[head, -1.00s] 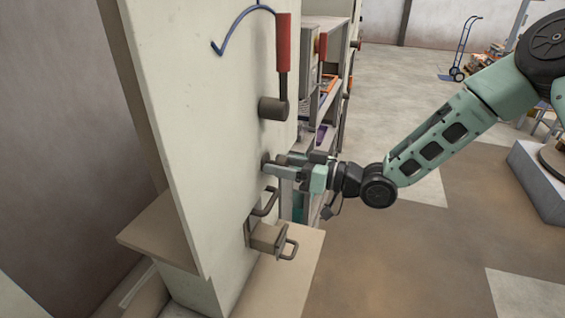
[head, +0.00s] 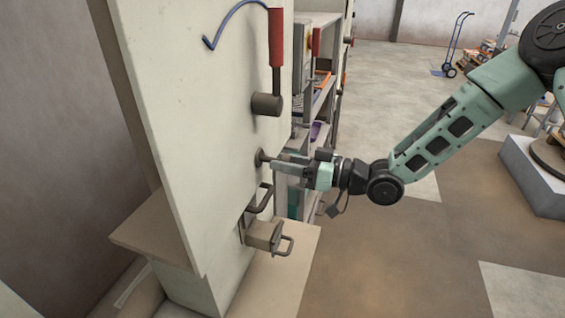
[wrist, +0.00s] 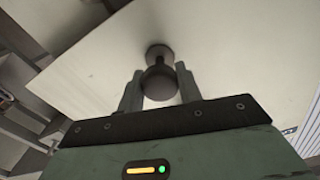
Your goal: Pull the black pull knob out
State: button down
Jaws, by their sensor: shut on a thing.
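The black pull knob (wrist: 159,82) is a dark round knob on a short stem, with a round collar (wrist: 159,54) at the pale panel (wrist: 100,75). In the wrist view my gripper (wrist: 159,88) has one finger on each side of the knob's head and is shut on it. In the head view my gripper (head: 272,164) reaches the panel from the right. The collar (head: 260,157) shows there just past the fingertips, and the fingers hide most of the knob. A short gap lies between the fingertips and the panel.
Above is a lever with a red grip (head: 276,38) on a dark round hub (head: 267,104). Below are a dark handle (head: 262,198) and a beige block with a loop handle (head: 265,235). A shelf rack (head: 318,100) stands behind. Open floor (head: 400,260) lies to the right.

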jog(key=c, duration=0.9)
grip_release()
jog(key=shift+d, duration=0.2)
jog(key=shift+c, duration=0.2)
jog(key=b+v, duration=0.3)
jog(key=v, duration=1.4)
jog(key=shift+d, duration=0.2)
jog(key=shift+s, duration=0.1)
